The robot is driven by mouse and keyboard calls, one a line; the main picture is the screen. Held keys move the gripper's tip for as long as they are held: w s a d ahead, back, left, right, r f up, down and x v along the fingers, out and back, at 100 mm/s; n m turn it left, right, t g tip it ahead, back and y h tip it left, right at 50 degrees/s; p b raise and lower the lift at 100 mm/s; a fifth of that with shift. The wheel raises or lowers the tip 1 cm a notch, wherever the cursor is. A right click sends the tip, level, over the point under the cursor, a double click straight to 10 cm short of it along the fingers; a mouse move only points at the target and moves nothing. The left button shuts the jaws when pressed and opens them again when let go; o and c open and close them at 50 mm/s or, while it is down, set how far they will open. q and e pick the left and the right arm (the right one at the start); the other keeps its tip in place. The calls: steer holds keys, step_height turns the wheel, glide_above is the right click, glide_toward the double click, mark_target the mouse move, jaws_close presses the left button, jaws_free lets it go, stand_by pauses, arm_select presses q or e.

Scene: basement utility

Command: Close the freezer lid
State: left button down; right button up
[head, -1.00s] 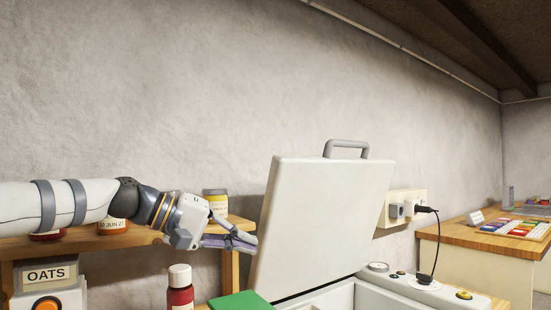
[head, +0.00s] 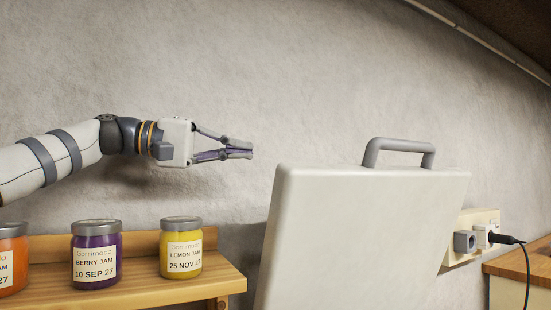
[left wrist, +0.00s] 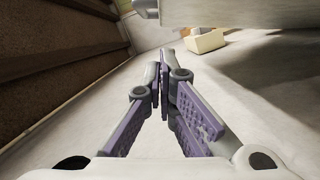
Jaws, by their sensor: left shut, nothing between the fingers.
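The freezer lid (head: 365,235) is a pale panel standing raised and tilted in the head view, with a grey handle (head: 400,146) on its top edge. The freezer body is below the head view. My left gripper (head: 250,150) is shut and empty, up to the left of the lid and a little above its top edge. It is apart from the lid. In the left wrist view its fingers (left wrist: 164,68) are together, and a pale panel edge (left wrist: 240,14), which looks like the lid, crosses the top right. My right gripper is not in view.
A wooden shelf (head: 215,283) at left holds a purple berry jam jar (head: 97,250), a yellow lemon jam jar (head: 181,248) and an orange jar (head: 12,262). A wall socket with a black plug (head: 500,238) is right of the lid. The wall stands behind.

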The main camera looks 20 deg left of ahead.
arm_select(q)
steer(key=d, duration=0.2)
steer(key=d+f, duration=0.1)
steer(key=d, duration=0.3)
steer(key=shift+d+f, duration=0.25)
steer(key=shift+d, duration=0.05)
steer(key=shift+w+f, duration=0.25)
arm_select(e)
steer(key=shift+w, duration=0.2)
arm_select(q)
steer(key=shift+f, duration=0.1)
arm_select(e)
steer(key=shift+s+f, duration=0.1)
